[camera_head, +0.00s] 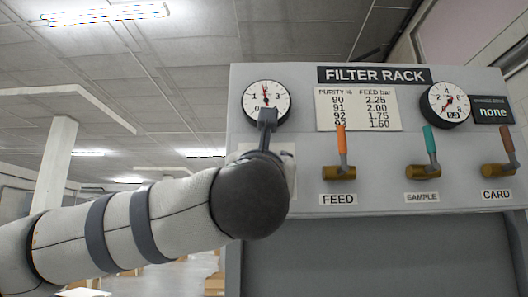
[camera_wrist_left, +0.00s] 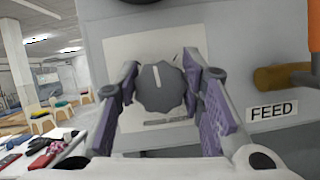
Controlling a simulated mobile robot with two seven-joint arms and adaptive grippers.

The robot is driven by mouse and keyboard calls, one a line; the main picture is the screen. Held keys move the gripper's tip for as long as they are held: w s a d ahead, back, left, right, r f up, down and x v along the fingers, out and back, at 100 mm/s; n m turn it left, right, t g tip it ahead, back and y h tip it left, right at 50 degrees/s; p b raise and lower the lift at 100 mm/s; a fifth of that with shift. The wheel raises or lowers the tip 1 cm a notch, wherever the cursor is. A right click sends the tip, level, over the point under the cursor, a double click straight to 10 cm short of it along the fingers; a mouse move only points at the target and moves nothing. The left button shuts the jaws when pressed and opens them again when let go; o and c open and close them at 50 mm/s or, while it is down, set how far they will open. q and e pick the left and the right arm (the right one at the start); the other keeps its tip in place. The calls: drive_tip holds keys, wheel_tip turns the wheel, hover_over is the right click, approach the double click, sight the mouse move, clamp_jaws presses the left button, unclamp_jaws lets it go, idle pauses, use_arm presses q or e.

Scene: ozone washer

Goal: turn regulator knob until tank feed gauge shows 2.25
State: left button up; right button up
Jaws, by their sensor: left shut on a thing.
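The round white gauge (camera_head: 266,101) at the upper left of the filter rack has a red needle pointing almost straight up, between the 1 and the 3. I cannot read a finer value. The dark grey fluted regulator knob (camera_wrist_left: 160,88) has a white mark near its top, tilted slightly left. It sits on a pale plate (camera_wrist_left: 122,55). My left gripper (camera_wrist_left: 163,100) is shut on the knob, with a purple-padded finger on each side. In the head view my left gripper (camera_head: 266,125) is just below the gauge and my arm hides the knob.
A card (camera_head: 358,110) lists purity against feed bar, with 2.25 beside 90.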

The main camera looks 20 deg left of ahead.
use_arm(q)
drive_tip(key=m+h, duration=0.1)
drive_tip(key=s+r+m+p, duration=0.1)
drive_tip(key=m, duration=0.1)
drive_tip(key=shift+r+h, duration=0.2)
drive_tip(key=shift+h, duration=0.2)
drive_tip(key=shift+c, duration=0.2)
drive_tip(key=shift+w+f+m+h, duration=0.4)
drive_tip(key=shift+w+f+m, duration=0.15)
drive_tip(key=shift+m, duration=0.35)
drive_tip(key=shift+f+m, duration=0.1)
drive_tip(key=shift+m, duration=0.2)
drive_tip(key=shift+d, duration=0.1)
use_arm(e)
drive_tip(key=w+r+t, duration=0.1)
drive_tip(key=w+r, duration=0.1)
drive_tip(key=w, duration=0.1)
drive_tip(key=shift+r, duration=0.25)
use_arm(q)
drive_tip(key=o, duration=1.2)
drive_tip(key=v, duration=1.2)
use_arm(e)
drive_tip(key=shift+s, duration=0.1)
